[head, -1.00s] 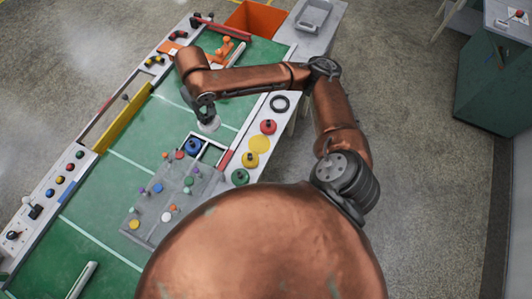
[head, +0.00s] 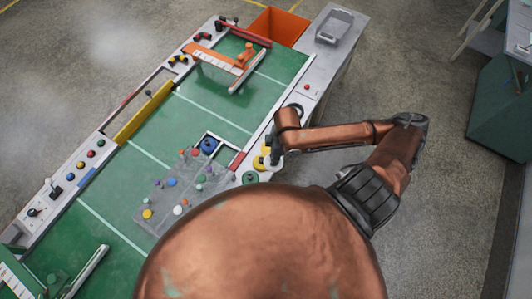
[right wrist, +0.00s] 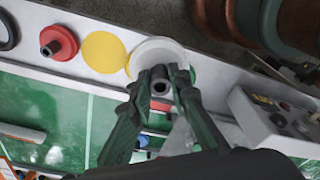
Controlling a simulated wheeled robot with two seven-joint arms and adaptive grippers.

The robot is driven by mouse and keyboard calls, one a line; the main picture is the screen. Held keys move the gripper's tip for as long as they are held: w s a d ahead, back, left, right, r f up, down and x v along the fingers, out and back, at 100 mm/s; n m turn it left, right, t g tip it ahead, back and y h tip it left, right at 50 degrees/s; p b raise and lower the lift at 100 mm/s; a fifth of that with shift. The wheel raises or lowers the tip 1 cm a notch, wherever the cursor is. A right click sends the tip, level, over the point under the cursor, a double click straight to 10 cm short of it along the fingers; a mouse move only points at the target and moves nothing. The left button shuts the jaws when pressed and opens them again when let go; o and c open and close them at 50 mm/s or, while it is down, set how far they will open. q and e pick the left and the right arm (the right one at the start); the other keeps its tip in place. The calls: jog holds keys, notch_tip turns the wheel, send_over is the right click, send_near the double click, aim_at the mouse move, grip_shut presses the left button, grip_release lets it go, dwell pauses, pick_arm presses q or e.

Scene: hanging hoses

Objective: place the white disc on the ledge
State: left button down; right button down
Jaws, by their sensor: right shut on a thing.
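My right gripper (head: 273,158) is over the pale ledge (right wrist: 215,72) along the near right side of the green board. In the right wrist view its fingers (right wrist: 160,78) are shut on the grey knob of the white disc (right wrist: 150,48). The disc lies between a yellow disc (right wrist: 102,52) and a green disc (right wrist: 192,76), and partly covers the green one. I cannot tell whether it touches the ledge. In the head view the white disc is not clear behind the gripper. My left gripper is not in view.
A red knobbed disc (right wrist: 59,42) and a black ring (right wrist: 6,30) sit farther along the ledge. A grey plate (head: 168,202) with coloured pegs lies on the green board. An orange bin (head: 278,26) stands at the far end. A grey box (right wrist: 270,120) is right of the fingers.

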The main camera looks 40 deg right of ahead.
jog(key=w+d+f, duration=0.2)
jog(key=w+f, duration=0.1)
jog(key=w+d+f, duration=0.2)
jog(key=w+f, duration=0.1)
jog(key=w+d+f, duration=0.2)
jog(key=w, duration=0.2)
jog(key=shift+d+f, duration=0.35)
jog(key=shift+f, duration=0.05)
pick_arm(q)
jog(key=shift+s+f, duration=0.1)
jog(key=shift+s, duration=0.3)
pick_arm(e)
jog(key=shift+w+d+f, duration=0.15)
jog(key=shift+f, duration=1.6)
jog(key=shift+f, duration=0.1)
jog(key=c, duration=1.8)
grip_release()
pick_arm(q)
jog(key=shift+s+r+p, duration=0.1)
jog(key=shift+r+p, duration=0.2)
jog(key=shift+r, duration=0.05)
pick_arm(e)
jog(key=r, duration=0.8)
jog(key=d+r, duration=0.1)
jog(key=r, duration=0.3)
jog(key=shift+s+r, duration=0.1)
jog(key=shift+s, duration=0.3)
